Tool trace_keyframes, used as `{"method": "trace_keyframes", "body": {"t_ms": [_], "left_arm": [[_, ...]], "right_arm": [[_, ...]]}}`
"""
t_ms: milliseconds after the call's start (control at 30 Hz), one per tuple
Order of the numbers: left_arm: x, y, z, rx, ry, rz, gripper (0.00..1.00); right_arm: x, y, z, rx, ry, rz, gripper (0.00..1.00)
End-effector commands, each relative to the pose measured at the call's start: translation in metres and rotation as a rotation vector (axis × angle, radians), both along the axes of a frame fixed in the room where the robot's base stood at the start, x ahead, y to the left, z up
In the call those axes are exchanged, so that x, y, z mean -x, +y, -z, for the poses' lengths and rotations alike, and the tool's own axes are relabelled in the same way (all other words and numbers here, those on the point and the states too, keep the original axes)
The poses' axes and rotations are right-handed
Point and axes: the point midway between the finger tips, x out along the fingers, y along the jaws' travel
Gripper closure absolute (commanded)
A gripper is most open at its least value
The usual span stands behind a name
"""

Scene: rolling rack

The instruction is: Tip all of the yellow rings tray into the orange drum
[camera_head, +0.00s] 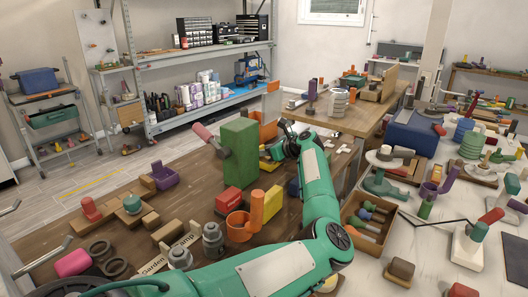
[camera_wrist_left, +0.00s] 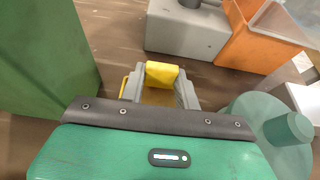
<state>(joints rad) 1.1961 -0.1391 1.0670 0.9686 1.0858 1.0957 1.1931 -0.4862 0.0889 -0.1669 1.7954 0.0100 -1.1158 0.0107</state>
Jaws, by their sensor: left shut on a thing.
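My left gripper (camera_head: 272,152) is beyond the tall green block, at the end of my raised forearm. In the left wrist view its grey fingers (camera_wrist_left: 161,92) are shut on a yellow piece (camera_wrist_left: 162,74), which I take to be part of the yellow rings tray; a thin yellow edge shows beside the left finger. The tray's contents cannot be made out. An orange container (camera_wrist_left: 255,38), probably the orange drum, is ahead and to the right in the wrist view, apart from the fingers. In the head view, orange (camera_head: 265,126) shows partly hidden behind the green block. My right gripper is not in view.
The tall green block (camera_head: 239,152) stands close left of the gripper; it fills the left of the wrist view (camera_wrist_left: 45,60). A grey box (camera_wrist_left: 185,32) lies ahead. An orange cup (camera_head: 238,228), a red box (camera_head: 228,201) and several blocks crowd the brown table (camera_head: 120,190).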

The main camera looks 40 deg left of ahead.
Motion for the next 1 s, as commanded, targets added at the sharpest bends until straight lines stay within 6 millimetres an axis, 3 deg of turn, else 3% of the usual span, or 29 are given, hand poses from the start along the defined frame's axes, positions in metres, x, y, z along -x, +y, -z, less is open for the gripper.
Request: {"method": "trace_keyframes", "body": {"t_ms": [367, 400, 500, 933, 1000], "left_arm": [[0.0, 0.0, 0.004, 0.0, 0.0, 0.0, 0.91], [0.0, 0.0, 0.003, 0.0, 0.0, 0.0, 0.62], [0.0, 0.0, 0.003, 0.0, 0.0, 0.0, 0.46], [0.0, 0.0, 0.003, 0.0, 0.001, 0.0, 0.46], [0.0, 0.0, 0.002, 0.0, 0.001, -0.001, 0.46]], "right_arm": [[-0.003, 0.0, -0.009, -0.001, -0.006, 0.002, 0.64], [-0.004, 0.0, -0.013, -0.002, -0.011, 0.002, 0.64], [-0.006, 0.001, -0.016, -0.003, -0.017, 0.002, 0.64], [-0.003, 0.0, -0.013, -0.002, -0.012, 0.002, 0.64], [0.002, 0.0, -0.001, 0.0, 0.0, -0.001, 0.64]]}}
